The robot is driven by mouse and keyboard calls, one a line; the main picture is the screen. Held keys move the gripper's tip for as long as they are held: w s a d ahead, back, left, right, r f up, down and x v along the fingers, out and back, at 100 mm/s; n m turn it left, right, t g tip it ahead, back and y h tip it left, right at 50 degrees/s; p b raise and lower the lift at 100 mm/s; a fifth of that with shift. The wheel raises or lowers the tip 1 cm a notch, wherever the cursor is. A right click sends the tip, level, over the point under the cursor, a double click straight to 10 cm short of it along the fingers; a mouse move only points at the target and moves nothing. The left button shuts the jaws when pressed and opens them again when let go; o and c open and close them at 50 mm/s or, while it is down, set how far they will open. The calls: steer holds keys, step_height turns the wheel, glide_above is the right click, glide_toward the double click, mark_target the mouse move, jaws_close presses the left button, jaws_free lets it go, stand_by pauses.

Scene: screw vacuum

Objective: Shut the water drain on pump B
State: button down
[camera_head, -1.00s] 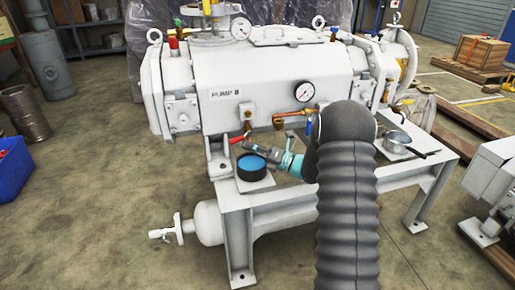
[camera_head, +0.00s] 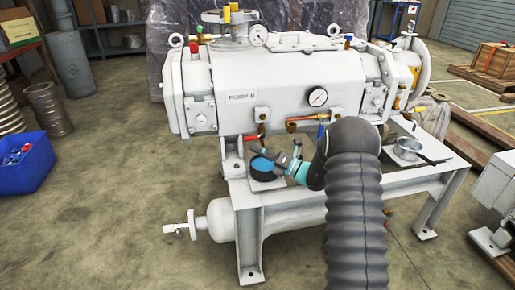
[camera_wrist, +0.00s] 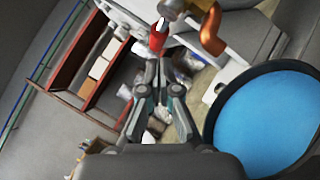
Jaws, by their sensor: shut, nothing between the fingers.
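Pump B (camera_head: 243,99) is the large white machine on a grey frame, with its name plate on the front. Below its front edge, at the left, a red-handled drain valve (camera_head: 254,137) sticks out. In the wrist view its red handle end (camera_wrist: 158,36) shows just beyond my fingertips, below a brass fitting (camera_wrist: 172,8). My gripper (camera_wrist: 164,60) is shut and empty, pointing at the red handle. I cannot tell whether it touches it. In the head view my gripper (camera_head: 278,155) is above and right of a blue-filled round pan, partly hidden by my arm.
The blue-filled pan (camera_head: 262,168) sits on the frame's ledge under the valve; its rim fills the right of the wrist view (camera_wrist: 213,108). A copper pipe (camera_wrist: 211,30) is close right of the handle. A blue bin (camera_head: 25,165) is at left.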

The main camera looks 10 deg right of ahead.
steer(key=s+f, duration=0.2)
steer(key=shift+s+d, duration=0.3)
steer(key=shift+d, duration=0.05)
steer(key=v, duration=0.6)
steer(key=f+b+v, duration=0.1)
steer(key=v, duration=0.2)
steer(key=shift+s+f, duration=0.1)
steer(key=shift+s, duration=0.05)
steer(key=s+a+r+n+g+h, duration=0.3)
steer(key=s+a+r+n+g, duration=0.25)
steer(key=s+n, duration=0.4)
steer(key=s+a+r+n+g+h, duration=0.2)
steer(key=s+a+r+n+g, duration=0.35)
steer(key=s+a+n, duration=0.35)
steer(key=s+d+r+n+t+h, duration=0.2)
steer(key=s+d+n+h, duration=0.4)
steer(key=s+n, duration=0.2)
steer(key=s+d+r+n+t+h, duration=0.2)
steer(key=s+d+n+h, duration=0.4)
steer(key=s+n, duration=0.3)
steer(key=shift+s+d+t+h, duration=0.3)
steer(key=shift+s+t, duration=0.5)
steer(key=shift+s, duration=0.35)
steer(key=shift+r, duration=0.1)
